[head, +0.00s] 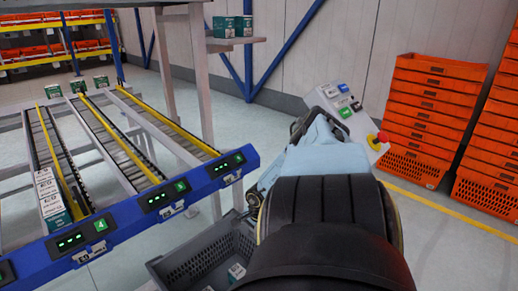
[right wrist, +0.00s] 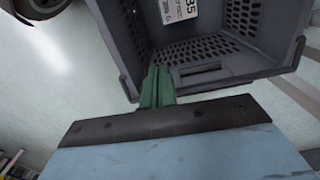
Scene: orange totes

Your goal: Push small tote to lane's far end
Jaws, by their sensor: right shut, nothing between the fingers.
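A small grey tote (head: 208,262) with mesh walls shows at the bottom centre of the head view, partly hidden by my right arm. A small white-and-green box (head: 237,270) is inside it. The gripper is hidden behind my arm in the head view. My left gripper is out of view.
A rack with sloped roller lanes (head: 105,135), yellow rails and a blue front beam (head: 160,200) stands at left. A white-and-green carton stack (head: 50,196) sits in one lane. Orange totes (head: 430,115) are stacked at right, beside a button panel (head: 345,115).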

